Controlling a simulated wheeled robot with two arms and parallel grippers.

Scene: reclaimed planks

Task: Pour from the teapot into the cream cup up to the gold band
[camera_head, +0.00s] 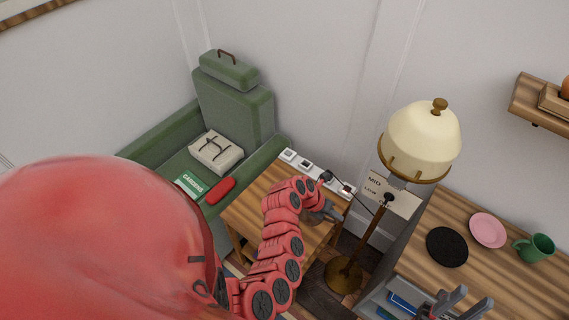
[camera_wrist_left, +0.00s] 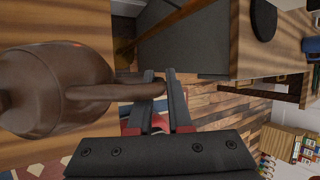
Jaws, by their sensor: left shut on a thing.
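The brown teapot (camera_wrist_left: 50,90) fills the left of the left wrist view. Its long handle (camera_wrist_left: 115,91) reaches between the fingers of my left gripper (camera_wrist_left: 160,90), which is shut on it. In the head view my left gripper (camera_head: 326,212) is over the small wooden table (camera_head: 250,212), and my arm hides most of the teapot there. Whether the teapot touches the table cannot be told. My right gripper (camera_head: 456,302) is at the bottom right of the head view, fingers apart with nothing seen between them. I do not see a cream cup or a gold band.
A wooden counter (camera_head: 500,285) at right holds a black disc (camera_head: 447,247), a pink plate (camera_head: 487,230) and a green mug (camera_head: 535,248). A brass-based lamp (camera_head: 420,140) stands between table and counter. A green armchair (camera_head: 235,110) is behind the table's left side.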

